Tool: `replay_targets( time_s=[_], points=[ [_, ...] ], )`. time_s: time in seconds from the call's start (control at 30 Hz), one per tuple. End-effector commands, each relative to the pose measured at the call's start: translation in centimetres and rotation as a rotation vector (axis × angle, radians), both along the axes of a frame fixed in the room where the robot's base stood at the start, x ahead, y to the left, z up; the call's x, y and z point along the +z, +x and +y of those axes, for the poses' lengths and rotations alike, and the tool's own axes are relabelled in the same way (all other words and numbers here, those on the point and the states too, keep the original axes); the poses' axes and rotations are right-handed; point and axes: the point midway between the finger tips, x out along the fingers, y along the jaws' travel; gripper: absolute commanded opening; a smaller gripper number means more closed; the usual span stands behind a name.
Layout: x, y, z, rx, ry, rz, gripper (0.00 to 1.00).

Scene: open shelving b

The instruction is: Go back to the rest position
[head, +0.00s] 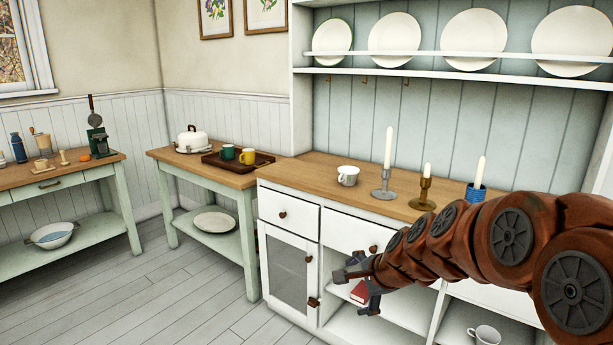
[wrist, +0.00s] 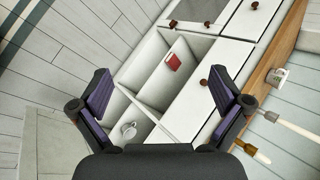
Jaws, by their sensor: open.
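My gripper (head: 362,283) is open in front of the lower part of the white dresser (head: 289,248), at the end of my brown arm reaching in from the right. In the wrist view my gripper (wrist: 160,108) shows its two fingers wide apart with nothing between them. Past the fingers is the dresser's open shelving with a red book-like object (wrist: 173,62) and a white cup (wrist: 128,130). The red object also shows in the head view (head: 359,292), partly behind my gripper.
On the dresser top stand a white mug (head: 348,175), a grey candlestick (head: 384,185), a brass candlestick (head: 423,195) and a blue holder (head: 475,192). A side table (head: 165,156) with a dark tray (head: 238,163) stands left. The floor (head: 200,305) at front left is clear.

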Motion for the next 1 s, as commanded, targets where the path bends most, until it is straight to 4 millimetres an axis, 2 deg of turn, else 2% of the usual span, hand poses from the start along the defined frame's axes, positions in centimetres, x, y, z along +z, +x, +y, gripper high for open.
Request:
replay_targets(
  time_s=[0.03,0.13,0.27,0.5,0.7,0.83,1.0],
  points=[
    [1.9,-2.3,0.5,0.081,-0.046,0.012,1.0],
    [3.0,-7.0,1.1,0.258,-0.143,0.052,1.0],
    [4.3,-13.3,1.0,0.481,-0.264,0.108,1.0],
    [6.7,-25.1,-1.4,0.874,-0.45,0.243,1.0],
    [8.6,-33.5,-4.5,1.135,-0.546,0.364,1.0],
    [9.2,-36.8,-6.1,1.235,-0.569,0.421,1.0],
    [9.4,-38.2,-6.9,1.28,-0.58,0.445,1.0]
  ],
)
